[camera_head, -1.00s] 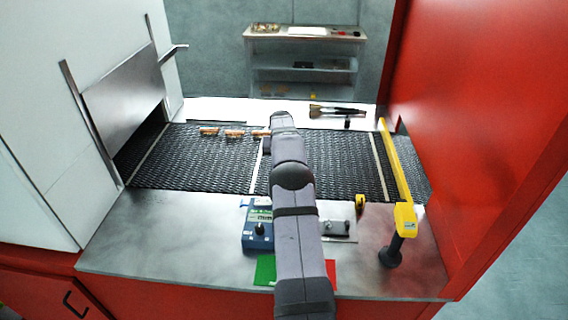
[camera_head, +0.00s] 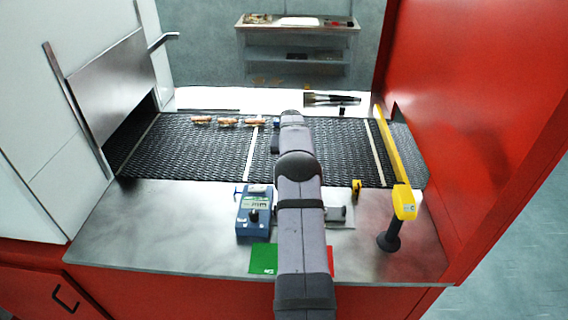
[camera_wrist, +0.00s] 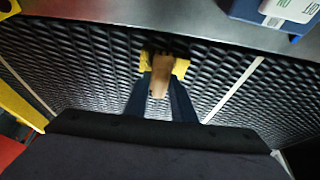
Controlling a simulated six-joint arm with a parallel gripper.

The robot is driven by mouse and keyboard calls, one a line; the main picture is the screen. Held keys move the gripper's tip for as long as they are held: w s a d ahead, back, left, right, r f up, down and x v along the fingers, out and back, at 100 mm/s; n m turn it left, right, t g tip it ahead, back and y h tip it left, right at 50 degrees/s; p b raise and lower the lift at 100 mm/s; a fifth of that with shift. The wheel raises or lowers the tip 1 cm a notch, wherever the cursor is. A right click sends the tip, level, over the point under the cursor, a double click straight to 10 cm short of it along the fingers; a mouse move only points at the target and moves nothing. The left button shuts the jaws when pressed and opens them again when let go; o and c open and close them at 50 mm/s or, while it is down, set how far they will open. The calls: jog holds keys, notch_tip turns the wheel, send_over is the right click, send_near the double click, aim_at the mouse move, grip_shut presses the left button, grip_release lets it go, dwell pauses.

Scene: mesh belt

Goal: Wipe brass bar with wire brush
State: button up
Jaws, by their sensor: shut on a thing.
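My gripper (camera_wrist: 163,70) has dark fingers with yellow near their ends. It is shut on a tan, wood-coloured piece with a dark end, apparently the wire brush (camera_wrist: 159,78), above the black mesh belt (camera_wrist: 90,70). In the head view my arm hides the brush and fingertips. Pale metallic strips cross the belt: one left of the arm (camera_head: 252,155), one right of it (camera_head: 379,153). One also shows in the wrist view (camera_wrist: 233,90). I cannot tell whether one is the brass bar. Contact between brush and any strip cannot be seen.
Small orange-brown pieces (camera_head: 228,122) lie on the belt left of my arm. A blue device (camera_head: 255,215) and a green card (camera_head: 263,259) are on the front bench. A yellow bar (camera_head: 395,165) crosses the belt at right. Dark brushes (camera_head: 330,99) lie on the back ledge.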

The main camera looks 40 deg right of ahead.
jog(key=shift+s+d+b, duration=0.4)
jog(key=shift+s+d, duration=0.85)
jog(key=shift+s, duration=0.3)
jog(key=shift+w+a, duration=0.3)
jog(key=shift+w+a+p, duration=0.6)
jog(key=shift+w+a, duration=0.6)
jog(key=shift+w, duration=0.3)
jog(key=shift+w+a+p, duration=0.55)
jog(key=shift+w+a, duration=0.6)
jog(key=shift+w, duration=0.3)
jog(key=r, duration=0.1)
jog(key=r+p, duration=0.1)
jog(key=shift+w+r, duration=0.2)
jog(key=shift+r, duration=0.1)
notch_tip(320, 180, up, 6)
jog(key=p, duration=0.4)
jog(key=shift+s+f, duration=0.1)
jog(key=shift+f, duration=0.1)
jog(key=shift+a, duration=0.15)
